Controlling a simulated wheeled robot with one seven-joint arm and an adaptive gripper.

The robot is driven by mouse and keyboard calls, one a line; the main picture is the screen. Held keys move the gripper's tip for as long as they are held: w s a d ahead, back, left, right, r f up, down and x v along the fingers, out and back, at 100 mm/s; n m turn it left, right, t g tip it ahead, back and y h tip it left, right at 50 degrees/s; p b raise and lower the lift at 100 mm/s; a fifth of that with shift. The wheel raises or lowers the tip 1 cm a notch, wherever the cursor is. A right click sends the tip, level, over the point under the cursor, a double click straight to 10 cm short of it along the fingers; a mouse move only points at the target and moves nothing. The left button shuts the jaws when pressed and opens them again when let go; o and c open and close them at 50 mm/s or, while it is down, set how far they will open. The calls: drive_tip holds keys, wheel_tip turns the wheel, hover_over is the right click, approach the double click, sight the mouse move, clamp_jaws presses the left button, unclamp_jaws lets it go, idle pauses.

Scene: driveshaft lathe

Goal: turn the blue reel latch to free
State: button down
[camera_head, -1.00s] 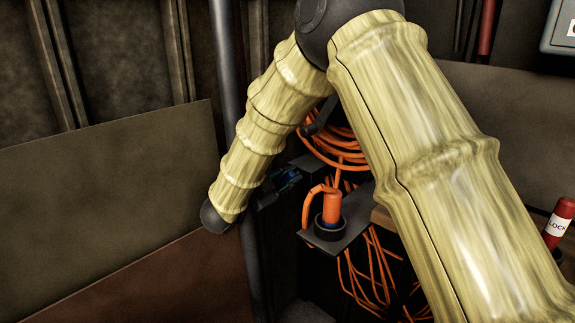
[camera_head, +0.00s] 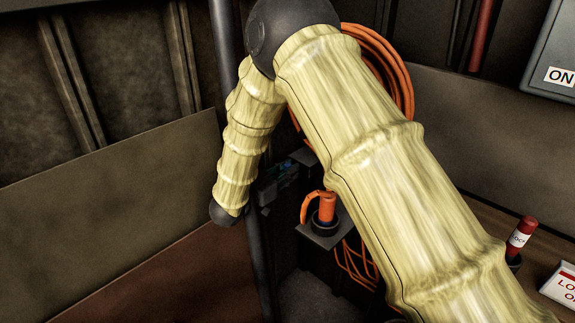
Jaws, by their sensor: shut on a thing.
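My gripper (camera_head: 272,184) is a small dark shape just right of the lower end of my forearm, beside the dark upright pole. A small patch of blue, the blue reel latch (camera_head: 288,170), shows at its fingertips. The gripper is shut on the latch; the fingers and the latch's exact angle are too small and dark to make out. The orange cable reel (camera_head: 385,62) is partly hidden behind my arm.
An orange plug (camera_head: 326,207) stands in a dark holder on a small shelf (camera_head: 322,238). Loose orange cable hangs below. A red lock-labelled cylinder (camera_head: 521,238) and a sign (camera_head: 562,287) are at the right. A grey ON box (camera_head: 553,60) hangs upper right.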

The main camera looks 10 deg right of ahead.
drive_tip(key=shift+f+n, duration=0.1)
drive_tip(key=shift+n, duration=0.2)
idle(0.4)
drive_tip(key=c, duration=1.3)
unclamp_jaws()
drive_tip(key=shift+a, duration=0.1)
drive_tip(key=v, duration=1.1)
drive_tip(key=shift+s+a, duration=0.25)
drive_tip(key=shift+s, duration=0.1)
